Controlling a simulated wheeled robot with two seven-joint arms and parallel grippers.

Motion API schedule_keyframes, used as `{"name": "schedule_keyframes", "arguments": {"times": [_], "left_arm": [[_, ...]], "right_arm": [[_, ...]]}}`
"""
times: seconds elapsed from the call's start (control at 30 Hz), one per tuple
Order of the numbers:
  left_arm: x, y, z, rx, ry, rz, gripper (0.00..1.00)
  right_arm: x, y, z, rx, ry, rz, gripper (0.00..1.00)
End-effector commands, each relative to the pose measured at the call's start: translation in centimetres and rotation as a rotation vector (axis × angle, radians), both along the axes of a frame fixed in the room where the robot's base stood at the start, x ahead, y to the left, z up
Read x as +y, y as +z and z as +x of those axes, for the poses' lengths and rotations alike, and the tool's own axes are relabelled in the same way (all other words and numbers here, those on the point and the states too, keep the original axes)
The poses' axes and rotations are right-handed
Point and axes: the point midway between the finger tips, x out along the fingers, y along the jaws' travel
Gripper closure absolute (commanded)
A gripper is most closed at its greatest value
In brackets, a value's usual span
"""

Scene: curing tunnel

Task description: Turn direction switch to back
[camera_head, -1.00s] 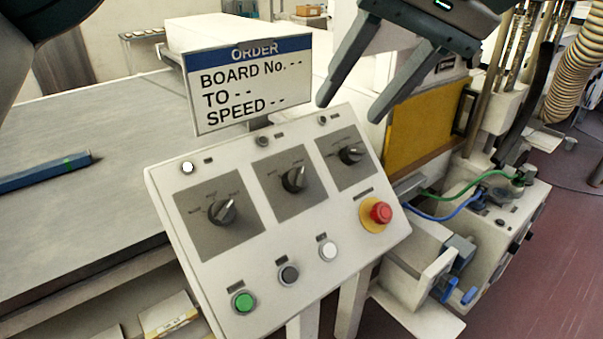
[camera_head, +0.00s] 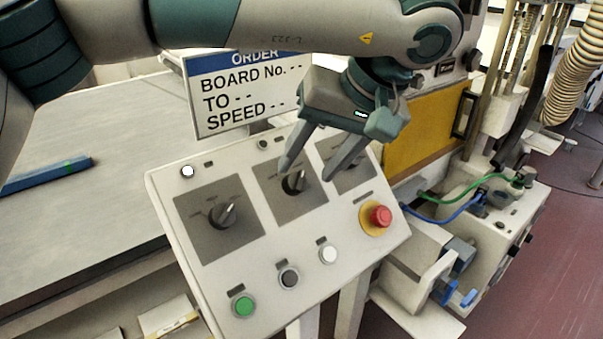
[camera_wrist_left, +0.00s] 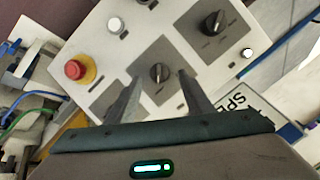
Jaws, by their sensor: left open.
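A sloped white control panel (camera_head: 245,272) carries three black rotary switches on grey plates. The left switch (camera_head: 222,214) and middle switch (camera_head: 293,183) are visible; the right one is mostly hidden behind my gripper. I cannot read which is the direction switch. My left gripper (camera_head: 307,174) is open over the panel's upper part, at the middle switch. In the left wrist view, the middle switch (camera_wrist_left: 158,73) lies between the open fingertips (camera_wrist_left: 158,77), with gaps on both sides. The left switch (camera_wrist_left: 213,23) is beyond them. My right gripper is not in view.
A red emergency button (camera_head: 380,215) on a yellow base sits at the panel's right. Green (camera_head: 243,304), black (camera_head: 289,276) and white (camera_head: 328,252) buttons line the lower edge. An order sign (camera_head: 225,110) stands close behind the panel, partly covered by my arm.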

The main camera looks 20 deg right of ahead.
Motion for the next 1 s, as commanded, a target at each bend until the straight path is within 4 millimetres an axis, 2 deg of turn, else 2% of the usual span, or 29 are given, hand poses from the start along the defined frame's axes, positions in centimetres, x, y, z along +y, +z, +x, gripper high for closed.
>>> {"name": "schedule_keyframes", "arguments": {"times": [0.1,0.3,0.7,0.73,0.8,0.9,1.0], "left_arm": [[0.5,-1.6,0.7,0.002,0.0,0.001,0.53],[1.0,-3.2,1.5,0.002,-0.002,0.0,0.53],[1.1,-3.6,1.7,0.001,-0.001,0.0,0.53],[1.1,-3.6,1.7,0.001,-0.001,0.0,0.58],[1.1,-3.6,1.7,0.001,-0.001,0.0,0.74],[1.1,-3.6,1.7,0.001,-0.001,0.0,0.94],[1.1,-3.6,1.7,0.001,-0.001,0.0,0.94]], "right_arm": [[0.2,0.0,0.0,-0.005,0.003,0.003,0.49],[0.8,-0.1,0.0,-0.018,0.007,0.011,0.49],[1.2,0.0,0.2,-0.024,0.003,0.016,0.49],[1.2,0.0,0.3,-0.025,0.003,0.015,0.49],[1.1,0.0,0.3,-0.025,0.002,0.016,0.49],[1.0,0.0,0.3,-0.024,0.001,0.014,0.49],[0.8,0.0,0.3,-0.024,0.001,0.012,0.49]]}}
